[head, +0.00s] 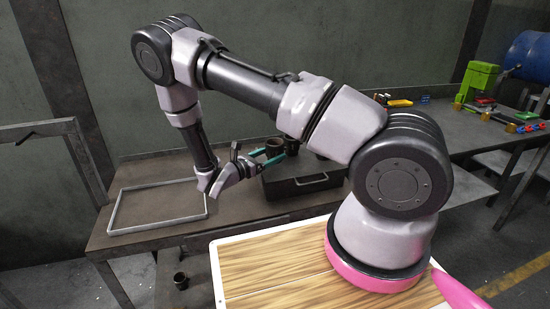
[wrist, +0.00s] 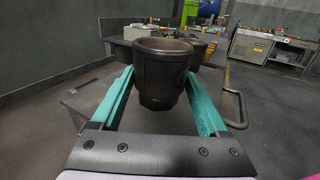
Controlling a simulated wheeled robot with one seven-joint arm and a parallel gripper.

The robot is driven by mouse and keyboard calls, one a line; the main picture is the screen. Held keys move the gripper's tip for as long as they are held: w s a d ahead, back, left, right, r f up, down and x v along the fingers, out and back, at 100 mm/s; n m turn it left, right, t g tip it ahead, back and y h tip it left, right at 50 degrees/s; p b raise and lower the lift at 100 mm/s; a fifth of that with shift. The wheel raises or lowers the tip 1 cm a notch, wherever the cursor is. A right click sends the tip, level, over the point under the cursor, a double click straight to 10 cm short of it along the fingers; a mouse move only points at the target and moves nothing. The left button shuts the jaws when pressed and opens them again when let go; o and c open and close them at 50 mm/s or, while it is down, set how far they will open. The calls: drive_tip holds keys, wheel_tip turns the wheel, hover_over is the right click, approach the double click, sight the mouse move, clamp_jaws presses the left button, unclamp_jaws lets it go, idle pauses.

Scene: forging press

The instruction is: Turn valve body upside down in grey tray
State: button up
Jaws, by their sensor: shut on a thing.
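The valve body (wrist: 161,75) is a dark, cup-like metal piece with a wide round rim and a narrower lower part. My gripper (wrist: 163,92), with teal fingers, is shut on it from both sides in the wrist view. The rim shows at the top of that view. In the head view my gripper (head: 268,160) is beside and over the left part of a black box, and the held valve body (head: 275,147) shows small and dark there. The grey tray (head: 113,218) is a shallow rectangular frame on the table, left of my gripper, and looks empty.
The black box (head: 303,186) with a handle stands on the table right of the tray. Other dark bodies (wrist: 190,14) show behind the held one. A green machine (head: 478,80) and small coloured parts stand on the far bench. A dark pot (head: 181,281) is below the table.

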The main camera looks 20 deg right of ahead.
sight(271, 139)
drive_tip(key=shift+r, duration=2.8)
wheel_tip(271, 139, up, 9)
drive_tip(key=m, duration=0.9)
